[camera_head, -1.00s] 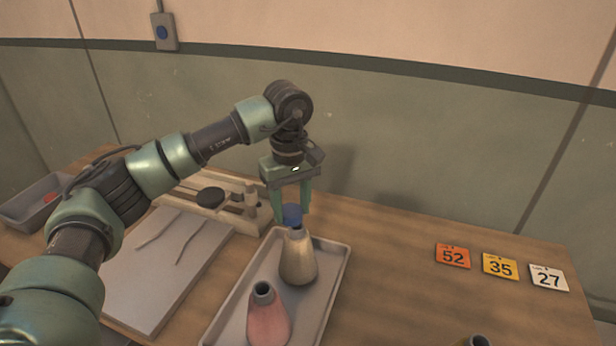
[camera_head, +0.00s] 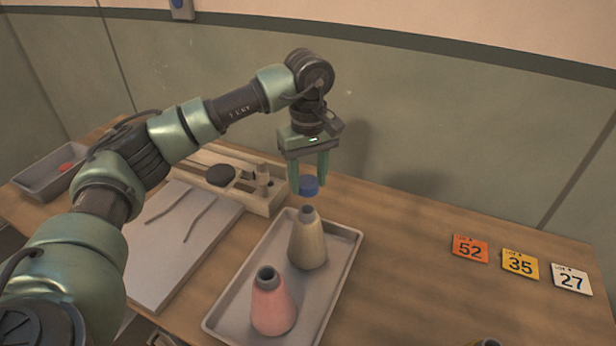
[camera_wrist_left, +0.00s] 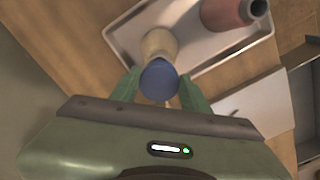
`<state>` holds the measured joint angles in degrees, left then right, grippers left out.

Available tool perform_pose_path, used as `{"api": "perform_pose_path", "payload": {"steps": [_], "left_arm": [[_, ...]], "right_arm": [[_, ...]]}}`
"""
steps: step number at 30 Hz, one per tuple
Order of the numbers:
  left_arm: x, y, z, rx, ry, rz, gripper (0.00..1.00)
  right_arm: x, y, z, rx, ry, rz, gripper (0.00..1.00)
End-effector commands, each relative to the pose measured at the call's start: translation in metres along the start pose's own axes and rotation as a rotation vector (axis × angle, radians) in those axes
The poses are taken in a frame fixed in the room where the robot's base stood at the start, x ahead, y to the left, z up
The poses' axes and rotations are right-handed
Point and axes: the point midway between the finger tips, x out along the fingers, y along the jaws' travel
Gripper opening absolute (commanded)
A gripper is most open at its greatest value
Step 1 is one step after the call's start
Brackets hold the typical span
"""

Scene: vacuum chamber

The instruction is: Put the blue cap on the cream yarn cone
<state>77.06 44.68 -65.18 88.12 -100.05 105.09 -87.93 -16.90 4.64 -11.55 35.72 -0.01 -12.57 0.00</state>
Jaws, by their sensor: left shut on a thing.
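My left gripper (camera_head: 309,185) is shut on the blue cap (camera_head: 309,187) and holds it in the air. The cream yarn cone (camera_head: 308,242) stands upright on a grey tray (camera_head: 350,262), with a dark opening at its narrow top. In the head view the cap is just above the cone's top, with a small gap showing between them. In the left wrist view the blue cap (camera_wrist_left: 159,80) sits between the green fingers and covers part of the cream cone (camera_wrist_left: 160,43). My right gripper is not in view.
A pink yarn cone (camera_head: 271,302) stands on the same tray, nearer to me. A grey board (camera_head: 170,250) and a wooden rack (camera_head: 263,203) lie to the left. Number cards (camera_head: 520,264) lie at right. Another cone top (camera_head: 487,342) shows at the bottom edge.

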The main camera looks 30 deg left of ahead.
Motion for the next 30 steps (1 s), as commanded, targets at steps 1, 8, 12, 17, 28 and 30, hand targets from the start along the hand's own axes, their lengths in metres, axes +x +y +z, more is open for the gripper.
{"api": "perform_pose_path", "payload": {"steps": [1, 8, 12, 17, 28, 30], "left_arm": [[0.007, 0.000, 0.000, 0.000, 0.000, -0.001, 0.08], [0.030, 0.000, 0.000, 0.000, 0.000, 0.000, 0.08], [0.042, 0.000, 0.000, 0.000, 0.001, -0.001, 0.08], [0.050, 0.000, 0.000, 0.000, 0.001, -0.001, 0.08], [0.050, 0.000, 0.000, 0.000, 0.000, 0.000, 0.08], [0.050, 0.000, 0.000, 0.000, 0.000, 0.000, 0.08]], "right_arm": [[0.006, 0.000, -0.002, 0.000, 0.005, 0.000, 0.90], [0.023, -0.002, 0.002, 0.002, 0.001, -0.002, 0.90], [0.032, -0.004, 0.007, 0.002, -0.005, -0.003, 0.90], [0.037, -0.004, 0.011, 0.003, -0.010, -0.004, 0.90], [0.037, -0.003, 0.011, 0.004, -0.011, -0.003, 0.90], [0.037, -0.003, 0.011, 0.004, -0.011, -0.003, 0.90]]}}
